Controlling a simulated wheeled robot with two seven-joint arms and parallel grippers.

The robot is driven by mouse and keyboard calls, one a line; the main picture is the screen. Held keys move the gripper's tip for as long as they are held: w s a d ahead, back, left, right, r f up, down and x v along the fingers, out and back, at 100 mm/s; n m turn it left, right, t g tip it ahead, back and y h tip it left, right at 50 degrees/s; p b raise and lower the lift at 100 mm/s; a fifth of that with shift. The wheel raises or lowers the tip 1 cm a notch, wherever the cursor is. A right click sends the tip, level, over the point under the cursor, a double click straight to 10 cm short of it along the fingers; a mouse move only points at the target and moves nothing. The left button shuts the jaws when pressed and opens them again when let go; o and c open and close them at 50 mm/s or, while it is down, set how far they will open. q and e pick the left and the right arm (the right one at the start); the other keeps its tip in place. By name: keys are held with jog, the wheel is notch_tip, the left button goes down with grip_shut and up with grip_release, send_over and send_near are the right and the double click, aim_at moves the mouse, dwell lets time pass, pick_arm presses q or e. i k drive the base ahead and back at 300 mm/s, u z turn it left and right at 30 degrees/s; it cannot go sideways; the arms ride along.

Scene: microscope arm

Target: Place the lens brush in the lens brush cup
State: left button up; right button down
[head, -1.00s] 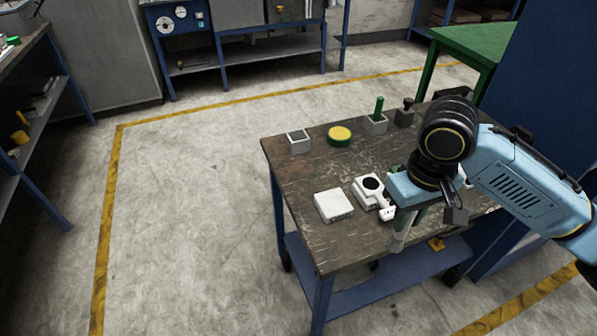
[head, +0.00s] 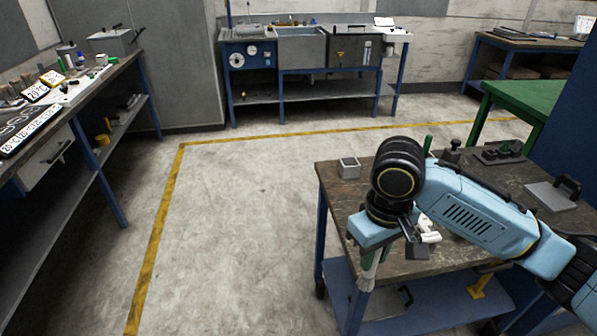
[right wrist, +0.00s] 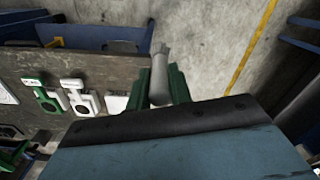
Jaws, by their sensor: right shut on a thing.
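My right gripper (head: 370,258) is shut on a pale grey cylinder, apparently the lens brush (head: 367,279). The brush hangs below the fingers by the table's front left edge. My left gripper is not in view.
The dark worktable (head: 340,190) carries a white part (head: 428,232) partly hidden by my arm, a green stick (head: 427,143), a black knobbed piece (head: 452,152) and a grey plate with a handle (head: 552,195). Open floor (head: 240,230) lies left of the table.

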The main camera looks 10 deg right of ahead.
aim_at(348, 174)
jog(key=u, duration=0.35)
jog(key=i, duration=3.25)
jog(key=z, duration=3.35)
jog(key=i, duration=0.5)
jog(key=z, duration=0.1)
